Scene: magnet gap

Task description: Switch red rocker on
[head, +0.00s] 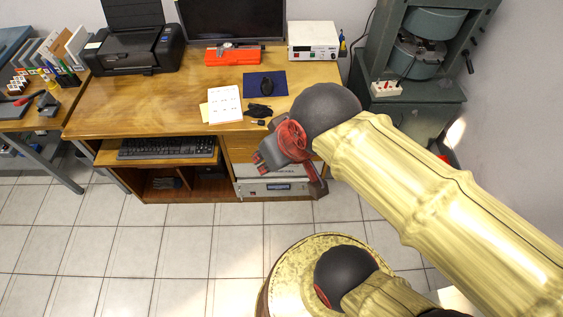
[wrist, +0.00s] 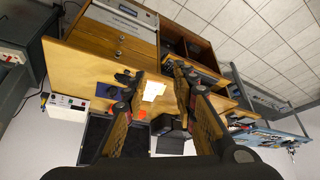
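The red rocker cannot be made out for certain. A small white box (head: 387,89) with small red marks sits on the ledge of the grey-green magnet frame (head: 416,100), right of the desk; the marks are too small to read. My gripper (head: 292,172) is in front of the desk's right part, apart from both. In the wrist view my gripper (wrist: 158,74) has its fingers spread, with nothing held between them.
The wooden desk (head: 150,105) carries a printer (head: 135,50), monitor (head: 232,18), paper (head: 225,104), a blue mat (head: 277,80) and an orange case (head: 232,56). A keyboard (head: 168,148) lies on the pull-out shelf. The tiled floor (head: 170,250) in front is clear.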

